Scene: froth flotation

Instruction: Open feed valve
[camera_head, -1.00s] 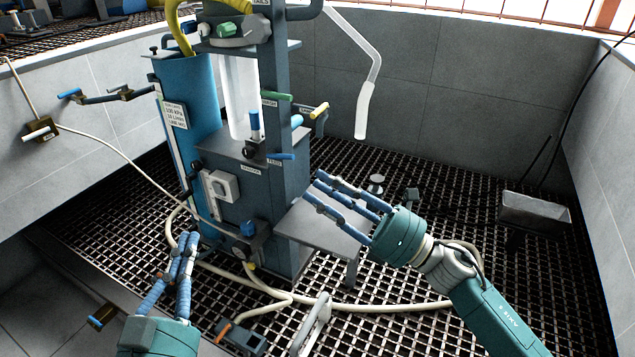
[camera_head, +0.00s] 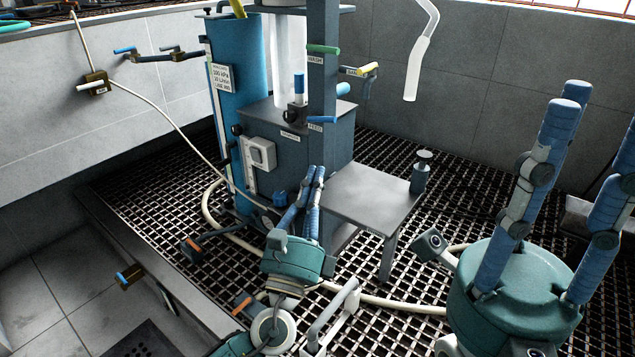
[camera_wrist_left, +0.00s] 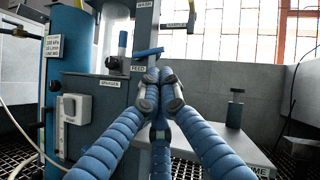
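The feed valve's blue handle (camera_head: 322,119) sticks out sideways on the grey column of the flotation machine, just above the FEED label (camera_head: 315,127). In the left wrist view the handle (camera_wrist_left: 148,52) lies just above my fingertips, with a small gap in the picture. My left gripper (camera_head: 315,170) has its blue fingers together, pointing up, below the handle and in front of the machine; it appears shut and empty. My right gripper (camera_head: 600,115) is at the right, near the camera, fingers spread and pointing up, with nothing seen between them.
A grey side table (camera_head: 370,195) stands right of my left gripper. A pale hose (camera_head: 375,302) crosses the floor grating. Tiled walls enclose the area.

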